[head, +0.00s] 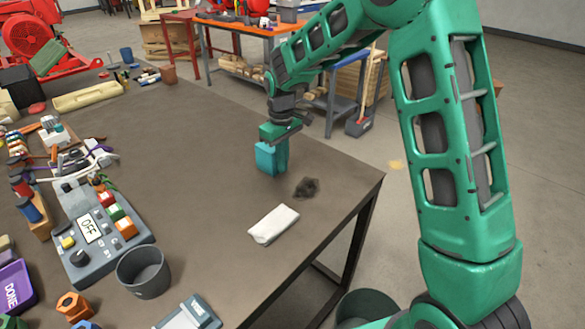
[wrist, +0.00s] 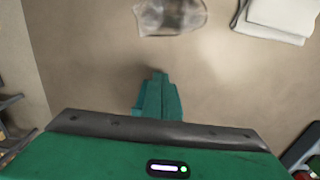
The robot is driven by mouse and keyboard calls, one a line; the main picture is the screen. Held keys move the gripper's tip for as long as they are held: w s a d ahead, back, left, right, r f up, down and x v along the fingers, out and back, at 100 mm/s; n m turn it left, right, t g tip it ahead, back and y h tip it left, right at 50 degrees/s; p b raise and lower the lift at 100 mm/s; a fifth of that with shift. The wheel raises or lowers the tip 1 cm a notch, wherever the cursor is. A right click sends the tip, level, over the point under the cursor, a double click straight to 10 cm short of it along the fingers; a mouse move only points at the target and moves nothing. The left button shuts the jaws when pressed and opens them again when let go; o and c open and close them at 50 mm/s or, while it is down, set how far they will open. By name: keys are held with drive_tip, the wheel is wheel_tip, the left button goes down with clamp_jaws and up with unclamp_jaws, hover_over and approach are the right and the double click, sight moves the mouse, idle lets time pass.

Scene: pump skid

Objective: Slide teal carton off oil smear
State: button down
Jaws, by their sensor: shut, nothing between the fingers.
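The teal carton (head: 265,158) stands upright on the dark table near its right edge. The oil smear (head: 306,187) is a dark patch on the table, apart from the carton, to its lower right in the head view. My gripper (head: 282,168) is shut and empty, fingers pointing down at the carton's right side. I cannot tell whether they touch it. In the wrist view the closed fingers (wrist: 158,98) show at the centre, and the smear (wrist: 173,16) lies at the top. A teal sliver shows beside the fingers; the rest of the carton is hidden there.
A folded white cloth (head: 273,224) lies near the smear. A grey control box (head: 95,233) reading OFF and a dark grey cup (head: 143,271) stand to the left. The table's right corner is close to the smear. The table's middle is clear.

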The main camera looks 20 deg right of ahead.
idle(0.4)
drive_tip(key=shift+s+d, duration=0.25)
drive_tip(key=shift+s, duration=0.1)
drive_tip(key=shift+s+d, duration=0.9)
drive_tip(key=shift+s, duration=0.15)
wheel_tip(320, 180, up, 9)
drive_tip(key=s+d+r+m, duration=0.3)
drive_tip(key=s+d+r, duration=0.1)
drive_tip(key=s+d, duration=0.5)
drive_tip(key=s+d+r+m, duration=0.2)
drive_tip(key=s+d+m, duration=0.2)
drive_tip(key=s+d, duration=0.5)
drive_tip(key=s+d+f+m, duration=0.1)
drive_tip(key=s+d+m, duration=0.1)
drive_tip(key=s, duration=0.8)
drive_tip(key=s+d+f+m, duration=0.2)
drive_tip(key=s+d+m, duration=0.1)
drive_tip(key=s, duration=0.7)
drive_tip(key=shift+s+d+f+m, duration=0.2)
drive_tip(key=shift+f+m, duration=0.1)
drive_tip(key=shift+m, duration=0.3)
